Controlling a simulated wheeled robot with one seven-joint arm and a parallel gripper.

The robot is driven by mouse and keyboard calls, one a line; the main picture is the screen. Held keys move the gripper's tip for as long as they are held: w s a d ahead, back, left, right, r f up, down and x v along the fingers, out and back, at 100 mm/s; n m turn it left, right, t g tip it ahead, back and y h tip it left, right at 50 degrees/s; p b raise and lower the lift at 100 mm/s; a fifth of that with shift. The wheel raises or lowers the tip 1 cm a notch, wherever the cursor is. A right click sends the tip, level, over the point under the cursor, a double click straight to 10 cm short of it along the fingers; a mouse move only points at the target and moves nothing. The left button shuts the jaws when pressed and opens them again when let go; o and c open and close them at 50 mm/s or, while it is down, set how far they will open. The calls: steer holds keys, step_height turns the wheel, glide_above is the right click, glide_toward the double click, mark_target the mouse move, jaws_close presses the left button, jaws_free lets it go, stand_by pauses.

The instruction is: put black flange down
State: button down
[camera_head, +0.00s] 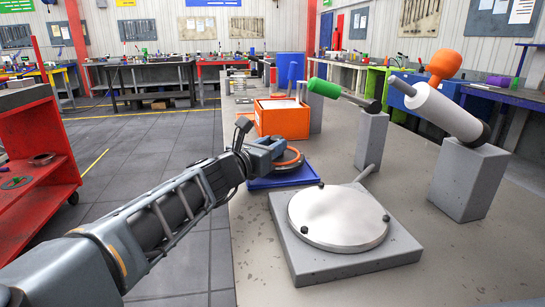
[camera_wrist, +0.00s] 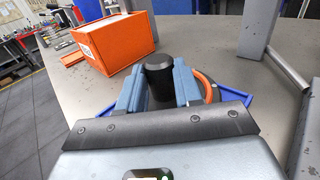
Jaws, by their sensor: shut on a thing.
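My gripper (camera_head: 270,146) is at the blue tray (camera_head: 262,183), on the near left edge of the bench. In the wrist view the two blue-grey fingers (camera_wrist: 158,88) are closed on the black upright hub of the black flange (camera_wrist: 158,66). The flange's dark round base shows in the head view (camera_head: 285,168), over the tray, partly hidden by my gripper. An orange ring (camera_head: 292,158) shows at the base, and its curve appears right of the fingers in the wrist view (camera_wrist: 207,86). I cannot tell whether the base touches the tray.
An orange box (camera_head: 282,122) stands just behind the tray. A grey block with a round metal plate (camera_head: 338,218) lies in front of it to the right. Grey posts hold a green-handled tool (camera_head: 324,88) and a white roller (camera_head: 440,108). The bench's right foreground is clear.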

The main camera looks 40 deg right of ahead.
steer(key=shift+f, duration=0.8)
steer(key=shift+f+b, duration=0.15)
steer(key=shift+b, duration=0.15)
steer(key=c, duration=0.8)
jaws_free()
steer(key=shift+o, duration=0.2)
